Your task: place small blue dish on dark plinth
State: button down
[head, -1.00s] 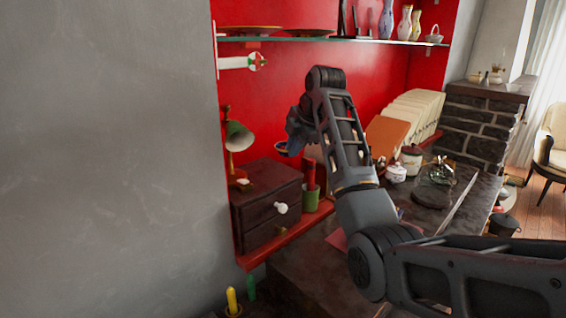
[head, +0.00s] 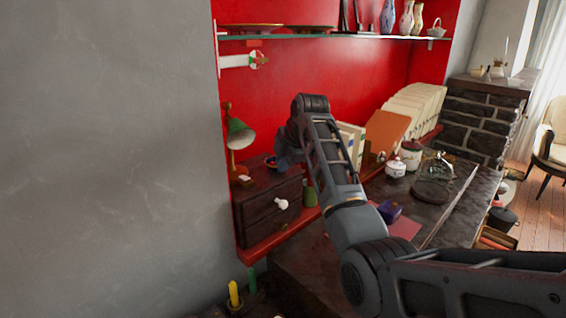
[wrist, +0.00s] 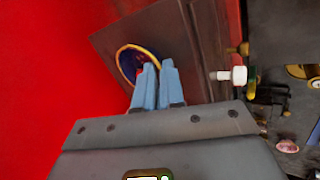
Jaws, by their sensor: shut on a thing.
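The small blue dish (head: 270,162) has a gold-orange rim and a dark blue inside; it also shows in the wrist view (wrist: 126,64). My gripper (head: 281,160) is shut on the dish's edge, its blue fingers (wrist: 158,66) side by side in the wrist view. The dish is at the top of a dark, box-like plinth (head: 262,214) with drawers and a white knob. The plinth's brown top (wrist: 178,32) lies behind the dish in the wrist view. I cannot tell whether the dish touches that top. My gripper hides part of the dish.
A green lamp (head: 238,134) stands at the plinth's back left, near the red wall (head: 300,75). A green container (head: 310,192) stands right of the plinth. A glass shelf (head: 330,37) runs above. Books and jars are farther right.

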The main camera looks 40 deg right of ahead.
jog(key=c, duration=1.5)
grip_release()
jog(key=shift+f, duration=0.1)
jog(key=b+v, duration=0.2)
jog(key=v, duration=1)
jog(key=shift+r, duration=0.2)
